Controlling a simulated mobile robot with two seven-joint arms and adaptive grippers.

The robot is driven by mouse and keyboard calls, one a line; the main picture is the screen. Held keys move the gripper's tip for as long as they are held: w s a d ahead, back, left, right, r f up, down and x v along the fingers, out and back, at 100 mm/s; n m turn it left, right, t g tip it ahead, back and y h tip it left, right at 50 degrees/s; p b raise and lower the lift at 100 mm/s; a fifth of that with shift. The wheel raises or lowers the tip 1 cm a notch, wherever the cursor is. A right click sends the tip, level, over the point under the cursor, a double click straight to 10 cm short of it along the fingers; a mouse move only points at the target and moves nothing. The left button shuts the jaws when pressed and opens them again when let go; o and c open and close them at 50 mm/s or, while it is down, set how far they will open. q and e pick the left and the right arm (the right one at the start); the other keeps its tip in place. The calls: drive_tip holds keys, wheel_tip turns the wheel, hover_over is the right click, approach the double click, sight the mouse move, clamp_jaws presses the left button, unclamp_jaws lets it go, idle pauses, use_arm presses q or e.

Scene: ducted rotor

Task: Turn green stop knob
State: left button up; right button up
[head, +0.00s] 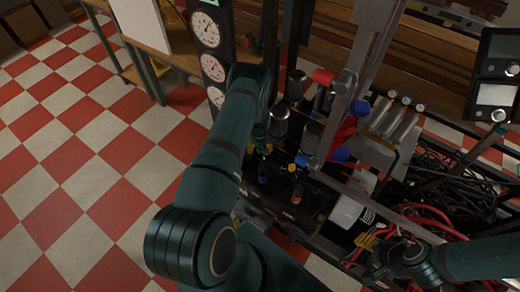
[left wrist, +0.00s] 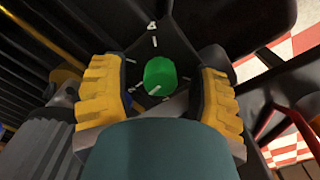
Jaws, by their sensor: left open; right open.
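The green stop knob (left wrist: 160,75) is a round, bright green disc on a dark panel with short white marks around it. In the left wrist view my left gripper (left wrist: 160,90) is open, with one yellow-padded finger on each side of the knob. The fingers appear apart from it; the depth between them is hard to tell. In the head view my left arm covers the knob and most of that gripper. My right gripper (head: 372,242) is partly seen low at the right, open, over cables and away from the knob.
A dark post carries round white gauges (head: 206,30) beside my left arm. Dark cylinders (head: 279,121), red and blue fittings, and a grey metal bar (head: 340,110) crowd the machine to the right. Loose cables (head: 460,180) lie at the right. The checkered floor (head: 80,150) at left is clear.

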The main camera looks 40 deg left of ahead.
use_arm(q)
clamp_jaws()
drive_tip(key=shift+m, duration=0.8)
unclamp_jaws()
wheel_tip(320, 180, up, 12)
